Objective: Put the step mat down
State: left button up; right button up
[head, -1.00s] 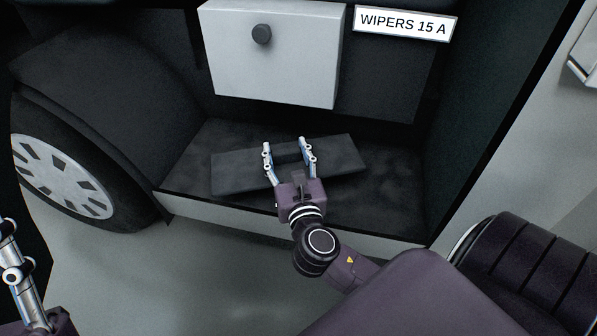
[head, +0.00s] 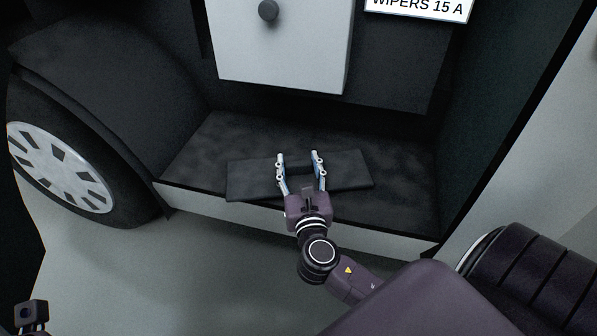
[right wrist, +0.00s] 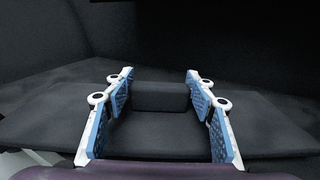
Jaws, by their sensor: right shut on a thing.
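The step mat (head: 345,177) is a dark, flat rectangular slab with a small raised block (right wrist: 160,97) in its middle. It is over the dark step (head: 215,135) of the motorhome, slightly turned against the step, its near left corner at the front edge. I cannot tell whether it touches the step. My right gripper (head: 299,158) has its two fingers on either side of the raised block and is shut on the mat. In the right wrist view its blue pads flank the block. Only a dark piece of my left gripper (head: 30,314) shows at the lower left corner; its fingers are not clear.
A wheel (head: 70,170) in a dark arch stands left of the step. A grey box with a round knob (head: 268,10) is above the step, with a label reading "WIPERS 15 A" (head: 418,6) to its right. A dark wall bounds the step at right. Grey floor (head: 190,265) lies in front.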

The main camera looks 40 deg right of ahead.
jog(key=shift+f, duration=0.75)
jog(key=shift+r, duration=0.15)
jog(key=o, duration=1.2)
jog(key=shift+f, duration=0.2)
jog(key=shift+c, duration=0.2)
